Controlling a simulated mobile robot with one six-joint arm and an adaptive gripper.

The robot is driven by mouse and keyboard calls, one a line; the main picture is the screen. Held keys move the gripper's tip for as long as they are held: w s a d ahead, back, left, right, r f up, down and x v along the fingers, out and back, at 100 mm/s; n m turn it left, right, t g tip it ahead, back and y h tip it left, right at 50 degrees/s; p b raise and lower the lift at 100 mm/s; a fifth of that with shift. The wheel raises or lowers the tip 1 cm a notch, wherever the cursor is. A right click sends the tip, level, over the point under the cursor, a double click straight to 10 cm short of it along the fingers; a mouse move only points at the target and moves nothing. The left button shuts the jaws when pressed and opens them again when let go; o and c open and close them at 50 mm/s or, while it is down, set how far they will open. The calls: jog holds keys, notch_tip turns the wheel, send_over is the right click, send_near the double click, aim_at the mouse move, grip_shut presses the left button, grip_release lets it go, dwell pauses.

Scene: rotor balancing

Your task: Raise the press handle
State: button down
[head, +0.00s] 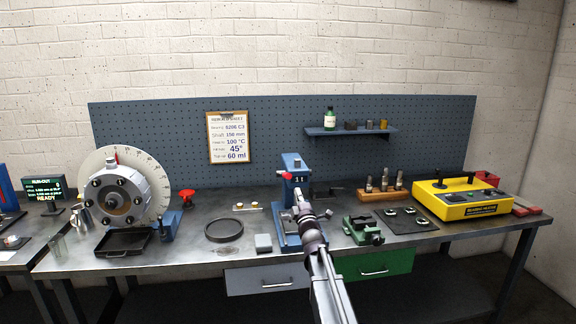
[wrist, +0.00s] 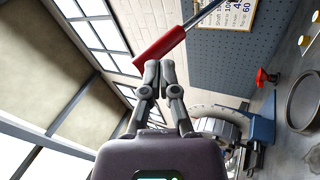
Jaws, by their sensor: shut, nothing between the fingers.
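The blue press (head: 293,162) stands on the bench in the head view, in front of the pegboard. Its handle has a red grip (wrist: 160,46) on a metal rod, seen large in the wrist view; in the head view the red grip (head: 287,175) shows small at the press's left side. My gripper (wrist: 158,70) is shut and empty. Its fingertips lie just below the red grip in the wrist picture; I cannot tell whether they touch it. In the head view my arm covers part of the press's front, and the fingertips are hard to make out.
A rotor with a white disc (head: 152,172) stands left of the press. A dark ring (head: 224,241) and a grey block (head: 263,243) lie on the bench (head: 190,262). A green vise (head: 363,232) and a yellow box (head: 455,208) are to the right.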

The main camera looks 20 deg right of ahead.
jog(key=n+t+y, duration=0.1)
jog(key=n, duration=0.1)
jog(key=r+n+t+y+b, duration=0.1)
jog(key=n+y, duration=0.2)
jog(key=shift+s+d+r+n+t+b, duration=0.25)
jog(key=shift+d+r+n+t+b, duration=0.05)
jog(key=shift+t+b, duration=0.1)
jog(key=shift+w+r, duration=0.1)
jog(key=shift+w, duration=0.05)
